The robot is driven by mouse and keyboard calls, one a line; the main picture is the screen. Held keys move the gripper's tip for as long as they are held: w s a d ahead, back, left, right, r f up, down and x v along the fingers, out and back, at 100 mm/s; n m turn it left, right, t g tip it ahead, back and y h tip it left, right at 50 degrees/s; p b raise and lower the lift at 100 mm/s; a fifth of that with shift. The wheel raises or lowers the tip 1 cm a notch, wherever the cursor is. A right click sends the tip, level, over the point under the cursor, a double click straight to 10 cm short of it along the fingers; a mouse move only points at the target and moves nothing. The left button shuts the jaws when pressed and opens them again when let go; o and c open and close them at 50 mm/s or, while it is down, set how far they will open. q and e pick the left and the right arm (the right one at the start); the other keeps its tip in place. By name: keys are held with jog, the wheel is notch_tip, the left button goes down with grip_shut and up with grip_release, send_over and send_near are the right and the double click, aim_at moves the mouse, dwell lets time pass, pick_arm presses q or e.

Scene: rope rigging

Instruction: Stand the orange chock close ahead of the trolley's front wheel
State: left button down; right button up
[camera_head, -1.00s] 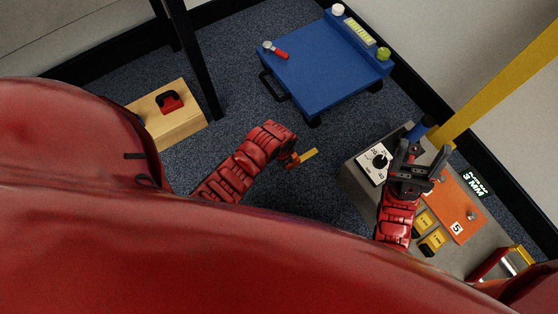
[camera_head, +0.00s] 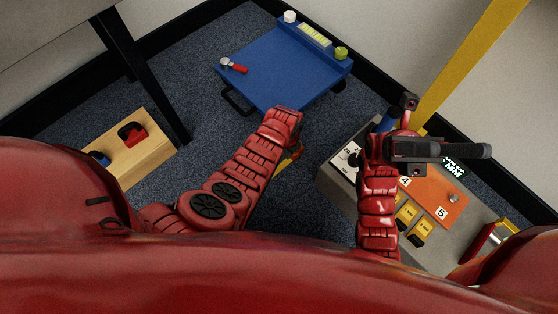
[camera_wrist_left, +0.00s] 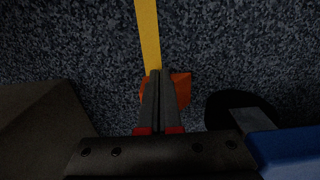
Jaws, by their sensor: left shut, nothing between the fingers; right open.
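The orange chock (camera_wrist_left: 181,86) with its yellow bar (camera_wrist_left: 148,30) shows in the left wrist view, low by the dark floor. My left gripper (camera_wrist_left: 159,74) is shut and empty; its fingers overlap the middle of the chock, and I cannot tell if they touch it. A black trolley wheel (camera_wrist_left: 222,108) is just right of the chock, with a gap between. In the head view, my left arm partly hides the chock (camera_head: 289,156) and hides the left gripper. The blue trolley (camera_head: 277,70) stands beyond it. My right gripper (camera_head: 478,150) is open and empty above the grey bench.
The grey bench (camera_head: 335,183) with a dial and an orange panel (camera_head: 432,200) stands at the right. A wooden box (camera_head: 130,158) and a black post (camera_head: 150,85) are at the left. A yellow post (camera_head: 470,65) rises behind the bench. Floor between box and trolley is clear.

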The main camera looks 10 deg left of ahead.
pick_arm(q)
jog(key=shift+w+d+b, duration=0.4)
jog(key=shift+w+d, duration=0.15)
jog(key=shift+w, duration=0.15)
pick_arm(e)
jog(key=s+d+r+n+t+h, duration=0.2)
jog(key=s+d+n+t+h, duration=0.1)
jog(key=s+n+t+h, duration=0.1)
jog(key=n+h, duration=0.1)
jog(key=h, duration=0.1)
jog(key=shift+s+r+t+h, duration=0.2)
jog(key=shift+s+t+h, duration=0.15)
jog(key=shift+t+h, duration=0.05)
jog(key=shift+w+a, duration=0.1)
